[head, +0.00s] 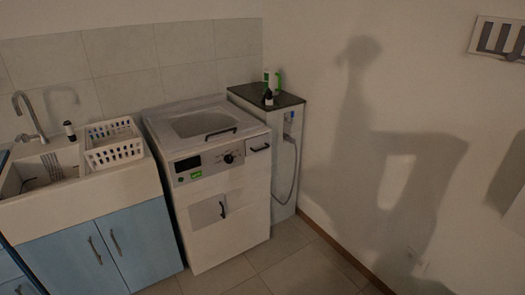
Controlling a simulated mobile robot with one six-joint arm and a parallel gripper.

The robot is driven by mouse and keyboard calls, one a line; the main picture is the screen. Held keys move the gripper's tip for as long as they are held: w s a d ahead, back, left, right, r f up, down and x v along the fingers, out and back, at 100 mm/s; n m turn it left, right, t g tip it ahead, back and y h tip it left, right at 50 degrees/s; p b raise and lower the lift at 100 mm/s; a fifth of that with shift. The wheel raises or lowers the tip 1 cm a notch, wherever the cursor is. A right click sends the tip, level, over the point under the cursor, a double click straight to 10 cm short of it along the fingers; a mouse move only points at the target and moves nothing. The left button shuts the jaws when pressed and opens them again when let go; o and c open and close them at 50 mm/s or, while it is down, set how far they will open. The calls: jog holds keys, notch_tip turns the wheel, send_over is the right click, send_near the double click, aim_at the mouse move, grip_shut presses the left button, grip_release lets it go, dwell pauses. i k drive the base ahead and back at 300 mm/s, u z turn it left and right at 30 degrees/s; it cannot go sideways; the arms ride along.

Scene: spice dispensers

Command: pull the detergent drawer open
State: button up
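A white washing machine (236,240) stands in the middle of the head view, between the sink unit and a narrow cabinet. The detergent drawer (256,141) appears to be the small white front at the upper right of its control panel. It has a dark handle (260,149) and looks flush with the panel, so it appears shut. My gripper is not in view.
A dark knob (229,158) and a display (188,164) sit left of the drawer. A dark-topped cabinet (290,101) with bottles and a grey hose (295,175) stands right. A white basket (112,152) is left. The floor (310,268) in front is clear.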

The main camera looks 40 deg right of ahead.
aim_at(254, 145)
jog(key=i, duration=0.95)
jog(key=u, duration=0.05)
